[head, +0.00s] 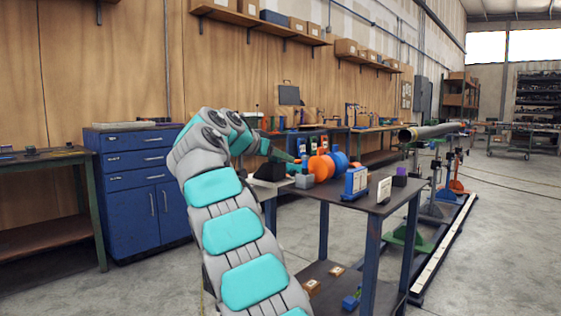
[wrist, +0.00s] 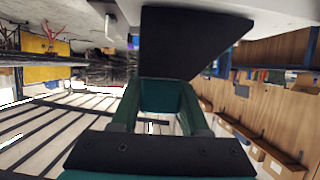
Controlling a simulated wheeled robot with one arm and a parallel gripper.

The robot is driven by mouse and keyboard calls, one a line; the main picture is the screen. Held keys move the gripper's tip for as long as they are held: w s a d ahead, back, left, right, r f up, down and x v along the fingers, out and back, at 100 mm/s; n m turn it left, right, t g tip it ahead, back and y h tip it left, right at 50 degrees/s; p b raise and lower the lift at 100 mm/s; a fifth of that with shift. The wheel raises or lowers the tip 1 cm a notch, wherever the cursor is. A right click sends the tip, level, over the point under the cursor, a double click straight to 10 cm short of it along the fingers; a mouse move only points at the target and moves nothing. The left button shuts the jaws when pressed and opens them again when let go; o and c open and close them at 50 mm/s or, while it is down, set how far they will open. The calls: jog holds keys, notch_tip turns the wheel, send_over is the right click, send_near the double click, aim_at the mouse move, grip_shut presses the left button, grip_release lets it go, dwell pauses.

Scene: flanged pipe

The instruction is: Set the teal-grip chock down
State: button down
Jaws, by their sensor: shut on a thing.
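The chock is a black wedge (wrist: 190,43) with a teal grip (wrist: 162,97). In the wrist view my gripper (wrist: 161,108) has its two dark green fingers shut on that grip, one on each side. In the head view my arm reaches over the near end of the workbench (head: 340,193), with my gripper (head: 281,155) at its far side. The black chock (head: 270,171) shows small there, at or just above the bench top. I cannot tell whether its underside touches the surface.
Orange and blue round parts (head: 325,166) stand on the bench right of my gripper. A blue holder (head: 355,182), a white card (head: 384,190) and a purple block (head: 400,176) stand nearer its right edge. A long pipe (head: 430,131) on stands lies beyond. A blue cabinet (head: 140,190) is left.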

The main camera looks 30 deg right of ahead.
jog(key=shift+f, duration=0.2)
jog(key=shift+c, duration=2)
grip_release()
jog(key=shift+r, duration=0.1)
jog(key=shift+a+r, duration=0.15)
jog(key=shift+r, duration=0.05)
jog(key=p+v, duration=0.1)
jog(key=v, duration=1)
jog(key=shift+s+a, duration=0.25)
